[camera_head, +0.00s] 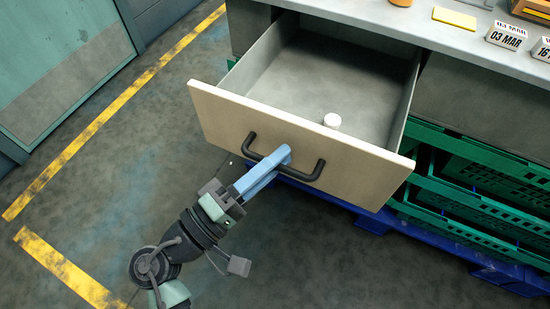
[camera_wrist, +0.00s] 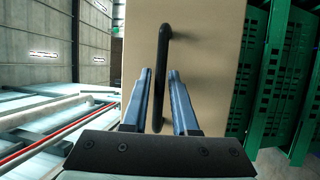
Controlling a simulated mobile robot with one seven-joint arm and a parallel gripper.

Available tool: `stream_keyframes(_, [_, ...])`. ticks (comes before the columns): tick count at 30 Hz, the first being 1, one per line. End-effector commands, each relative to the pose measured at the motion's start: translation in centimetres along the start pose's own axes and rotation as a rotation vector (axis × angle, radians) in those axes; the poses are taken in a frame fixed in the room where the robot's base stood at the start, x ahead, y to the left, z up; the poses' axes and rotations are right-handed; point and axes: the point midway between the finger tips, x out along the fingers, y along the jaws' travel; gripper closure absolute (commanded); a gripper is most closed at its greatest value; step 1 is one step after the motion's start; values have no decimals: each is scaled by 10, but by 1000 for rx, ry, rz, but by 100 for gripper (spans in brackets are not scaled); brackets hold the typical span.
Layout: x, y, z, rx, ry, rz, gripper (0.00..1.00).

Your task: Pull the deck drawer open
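The deck drawer (camera_head: 290,144) is pulled well out from under the counter, with its pale front panel facing me and its inside showing. Its black bar handle (camera_head: 315,171) is on the front panel; it also runs upright in the wrist view (camera_wrist: 163,55). My gripper (camera_head: 283,153) is at the handle, with its blue fingers over the middle of the bar. In the wrist view my gripper (camera_wrist: 160,75) has one finger on each side of the bar, and narrow gaps show between fingers and bar.
The grey counter (camera_head: 400,22) above holds a yellow pad (camera_head: 454,18) and date signs (camera_head: 506,36). Green crates (camera_head: 480,185) on a blue pallet (camera_head: 440,232) stand below, right of the drawer. The floor (camera_head: 330,265) in front is clear.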

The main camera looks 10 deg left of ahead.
Motion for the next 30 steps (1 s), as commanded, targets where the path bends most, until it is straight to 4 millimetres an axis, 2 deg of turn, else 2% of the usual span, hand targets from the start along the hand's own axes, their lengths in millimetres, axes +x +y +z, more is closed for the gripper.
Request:
stream_keyframes(8, [0,0,0,0,0,0,73])
stream_keyframes(13, [-13,0,-1,-1,2,-1,73])
stream_keyframes(24, [-91,1,-1,-1,5,-1,73])
stream_keyframes(30, [-120,0,-1,0,2,0,73])
